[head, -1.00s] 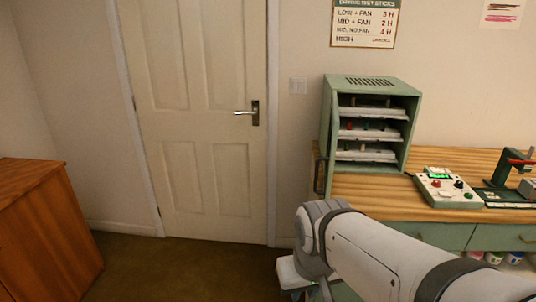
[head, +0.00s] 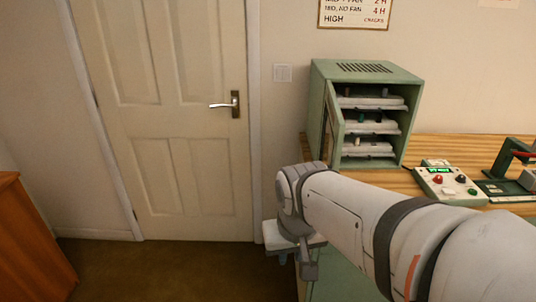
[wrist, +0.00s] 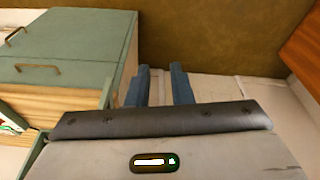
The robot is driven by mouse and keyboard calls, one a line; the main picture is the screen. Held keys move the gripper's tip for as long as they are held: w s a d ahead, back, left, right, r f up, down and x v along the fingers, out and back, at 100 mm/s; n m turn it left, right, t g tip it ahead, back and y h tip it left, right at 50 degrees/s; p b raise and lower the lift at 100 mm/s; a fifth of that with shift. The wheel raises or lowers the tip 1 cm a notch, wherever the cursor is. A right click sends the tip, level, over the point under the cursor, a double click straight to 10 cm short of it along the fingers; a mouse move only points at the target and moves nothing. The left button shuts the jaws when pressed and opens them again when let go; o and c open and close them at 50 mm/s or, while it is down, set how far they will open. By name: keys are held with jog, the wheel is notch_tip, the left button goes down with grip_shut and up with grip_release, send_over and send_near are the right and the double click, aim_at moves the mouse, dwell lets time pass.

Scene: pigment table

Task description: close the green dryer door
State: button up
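The green dryer (head: 368,72) stands on the wooden bench, its front open on several white trays. Its green door (head: 334,125) is hinged at the left and stands ajar, its free edge toward the viewer. My gripper, at the end of my white arm, is low in front of the bench's left end in the head view, with its fingers largely hidden there. In the wrist view my gripper (wrist: 160,70) shows two blue fingers apart with nothing between them.
The bench top (head: 400,182) carries a control box (head: 447,186) and a green device (head: 510,185) at the right. Green drawers (wrist: 75,52) with handles show in the wrist view. A white room door (head: 165,110) and an orange-brown cabinet (head: 28,240) stand left, with open floor between.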

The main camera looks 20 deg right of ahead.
jog(key=w+d+r+m+h+p, duration=0.25)
jog(key=w+d+r+m, duration=0.25)
jog(key=w, duration=0.3)
jog(key=w+d+r+m+h+p, duration=0.1)
jog(key=w+d+r+m+p, duration=0.35)
jog(key=w+d, duration=0.2)
jog(key=shift+m, duration=0.35)
jog(key=x, duration=0.4)
jog(key=a+x, duration=0.1)
jog(key=x, duration=0.2)
jog(key=shift+w+d+f, duration=0.1)
jog(key=shift+w+f, duration=0.1)
jog(key=shift+w, duration=0.25)
jog(key=shift+c, duration=0.3)
grip_shut()
